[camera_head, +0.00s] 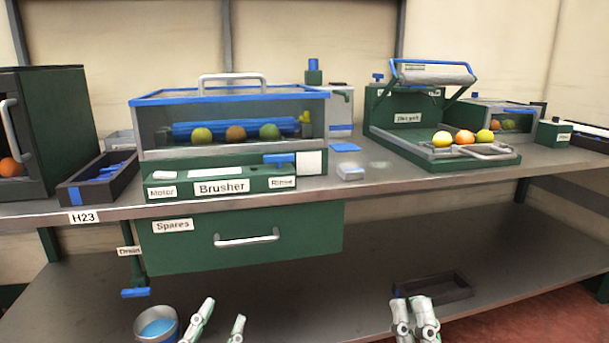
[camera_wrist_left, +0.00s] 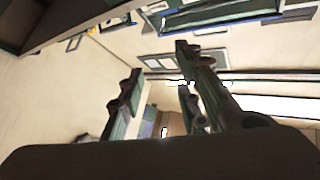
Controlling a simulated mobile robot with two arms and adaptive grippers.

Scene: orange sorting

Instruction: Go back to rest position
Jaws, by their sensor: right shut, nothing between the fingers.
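My left gripper (camera_head: 219,322) is at the bottom of the head view, below the front of the bench and just right of a metal bucket. Its two fingers are apart, with nothing seen between them. The fingers also show spread and empty in the left wrist view (camera_wrist_left: 160,62), against a pale wall. My right gripper (camera_head: 415,303) is at the bottom right of the head view, in front of a dark tray on the lower shelf. Its fingers are close together and hold nothing.
A bench (camera_head: 420,182) carries the brusher (camera_head: 221,186) with several fruits inside, and a press (camera_head: 392,130) with fruits on its plate. A green drawer (camera_head: 320,238) hangs under it. The bucket (camera_head: 143,327) and dark tray (camera_head: 452,290) are low down.

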